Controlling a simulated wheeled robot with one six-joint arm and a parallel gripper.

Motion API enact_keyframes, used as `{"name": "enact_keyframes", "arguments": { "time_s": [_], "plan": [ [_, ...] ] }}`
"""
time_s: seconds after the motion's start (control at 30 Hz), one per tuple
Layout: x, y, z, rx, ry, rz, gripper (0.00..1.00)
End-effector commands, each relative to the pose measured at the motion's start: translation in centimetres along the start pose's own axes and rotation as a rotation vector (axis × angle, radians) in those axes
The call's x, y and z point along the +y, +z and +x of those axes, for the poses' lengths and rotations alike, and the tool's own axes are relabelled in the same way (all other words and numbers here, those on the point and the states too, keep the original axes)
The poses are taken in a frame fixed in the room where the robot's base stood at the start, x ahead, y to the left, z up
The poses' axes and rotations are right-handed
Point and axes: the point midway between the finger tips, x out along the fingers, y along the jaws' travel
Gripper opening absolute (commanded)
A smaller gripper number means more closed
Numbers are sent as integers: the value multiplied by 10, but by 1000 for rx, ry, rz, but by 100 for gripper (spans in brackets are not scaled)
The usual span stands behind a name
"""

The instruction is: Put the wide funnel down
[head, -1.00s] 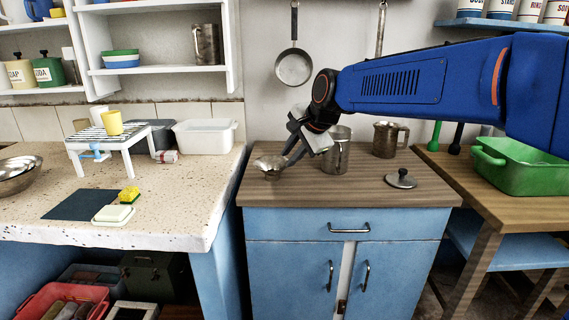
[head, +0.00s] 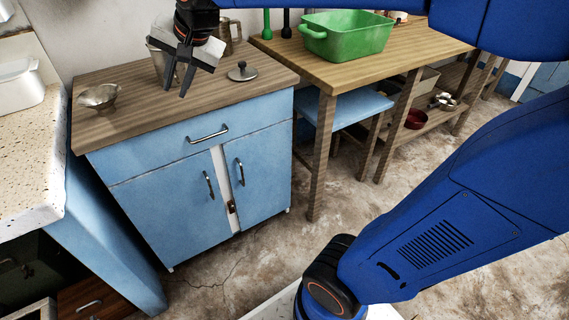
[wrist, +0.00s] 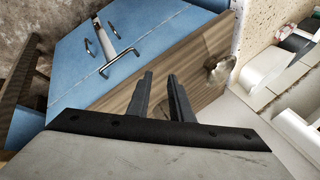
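The wide funnel (head: 98,96), a small shiny metal cone, rests on the wooden top of the blue cabinet near its left edge. It also shows in the wrist view (wrist: 218,68), to the right of the fingers. My gripper (head: 176,88) is above the cabinet top, to the right of the funnel and clear of it. Its two dark fingers are apart in the wrist view (wrist: 161,76), and no object is held between them.
A metal jug (head: 156,62) stands partly hidden behind my gripper, with another mug (head: 228,38) farther back. A knobbed lid (head: 242,72) lies on the cabinet's wooden top (head: 130,122). A green basin (head: 345,36) sits on the table to the right.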

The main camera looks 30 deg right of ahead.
Motion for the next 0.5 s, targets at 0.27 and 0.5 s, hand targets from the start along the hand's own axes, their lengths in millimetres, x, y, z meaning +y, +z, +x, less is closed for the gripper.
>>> {"name": "enact_keyframes", "arguments": {
  "time_s": [0.27, 0.5],
  "plan": [
    [140, 39, -23, 19, 127, -323, 20],
    [242, 84, -26, -9, 232, -579, 20]
  ]
}}
